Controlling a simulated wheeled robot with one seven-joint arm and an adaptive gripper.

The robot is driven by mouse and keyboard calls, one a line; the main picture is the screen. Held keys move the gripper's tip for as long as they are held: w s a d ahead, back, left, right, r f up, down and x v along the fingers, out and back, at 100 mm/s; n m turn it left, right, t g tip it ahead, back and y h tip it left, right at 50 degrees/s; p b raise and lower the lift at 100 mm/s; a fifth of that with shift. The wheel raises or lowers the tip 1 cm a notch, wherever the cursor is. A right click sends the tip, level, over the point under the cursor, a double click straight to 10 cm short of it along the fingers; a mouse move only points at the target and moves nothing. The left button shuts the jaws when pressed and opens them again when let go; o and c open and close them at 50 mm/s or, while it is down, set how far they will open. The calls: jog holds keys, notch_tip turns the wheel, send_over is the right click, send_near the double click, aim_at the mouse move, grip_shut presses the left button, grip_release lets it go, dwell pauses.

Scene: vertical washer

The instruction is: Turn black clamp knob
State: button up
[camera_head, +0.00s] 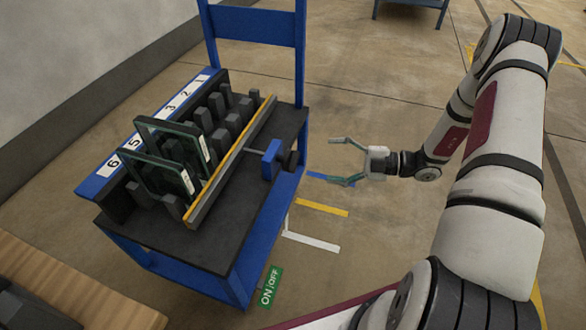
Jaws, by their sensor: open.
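The black clamp knob (292,159) shows as a small dark shape on the right side of the blue clamp block (270,160), near the right edge of the blue cart. My gripper (336,161) is open and empty, to the right of the knob. Its two fingers are spread and point left toward the cart. It is apart from the knob, with a gap between them. The knob is small and dark here, so its exact shape and turn angle cannot be told.
The blue cart (136,254) carries a rack of dark blocks, two upright glass panels (167,188) and a long yellow-edged bar (232,162). A wooden surface (70,290) is at lower left. Yellow and white strips mark the floor. Open floor lies right of the cart.

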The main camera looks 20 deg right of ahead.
aim_at(294, 160)
notch_tip(294, 160, down, 7)
jog(key=d+m+t+b, duration=0.2)
jog(key=m+t, duration=0.1)
jog(key=m, duration=0.3)
jog(key=shift+h, duration=0.3)
jog(key=b+x, duration=0.1)
jog(key=x, duration=0.6)
jog(key=b+x, duration=0.1)
jog(key=x, duration=0.5)
jog(key=shift+w+a+r, duration=0.1)
jog(key=shift+w+r, duration=0.1)
jog(key=shift+w, duration=0.4)
jog(key=c, duration=1.2)
